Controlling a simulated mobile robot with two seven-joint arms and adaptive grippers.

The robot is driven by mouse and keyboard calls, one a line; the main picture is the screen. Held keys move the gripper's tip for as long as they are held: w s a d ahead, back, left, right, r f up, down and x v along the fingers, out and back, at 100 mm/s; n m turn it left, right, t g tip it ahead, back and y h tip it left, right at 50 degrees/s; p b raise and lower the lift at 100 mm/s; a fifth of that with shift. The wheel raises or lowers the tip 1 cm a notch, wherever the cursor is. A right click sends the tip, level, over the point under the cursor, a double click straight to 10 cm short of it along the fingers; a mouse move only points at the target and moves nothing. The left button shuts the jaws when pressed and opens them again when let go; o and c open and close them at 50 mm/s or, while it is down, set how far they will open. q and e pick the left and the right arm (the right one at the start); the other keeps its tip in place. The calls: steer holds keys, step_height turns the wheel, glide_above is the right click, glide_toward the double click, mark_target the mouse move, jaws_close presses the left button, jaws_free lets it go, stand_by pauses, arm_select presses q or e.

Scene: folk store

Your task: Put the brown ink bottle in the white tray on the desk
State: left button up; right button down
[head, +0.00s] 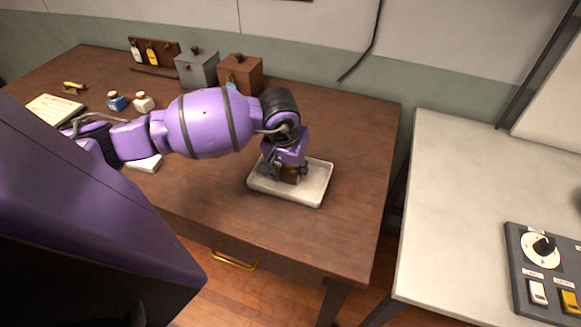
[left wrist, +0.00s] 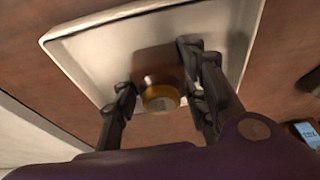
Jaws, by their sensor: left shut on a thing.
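The white tray (head: 314,190) lies on the brown desk toward its right side, and its rim and floor also show in the left wrist view (left wrist: 85,70). The brown ink bottle (head: 290,174) is upright within the tray's outline, between my left gripper's fingers. In the left wrist view the bottle (left wrist: 158,66) shows a brown body and a yellow-gold cap. My left gripper (head: 284,171) is shut on the bottle, with a finger on each side of it (left wrist: 160,92). I cannot tell whether the bottle's base touches the tray floor. My right gripper is not in view.
A grey box (head: 197,70) and a brown box (head: 241,76) stand at the desk's back. A blue bottle (head: 116,102) and a white bottle (head: 143,103) stand at left. A pale table (head: 465,190) with a switch panel (head: 545,270) is at right. The desk's front middle is clear.

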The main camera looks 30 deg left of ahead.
arm_select(q)
steer(key=shift+f, duration=0.1)
steer(key=o, duration=0.8)
steer(key=shift+f, duration=0.15)
steer(key=o, duration=0.5)
steer(key=shift+c, duration=0.2)
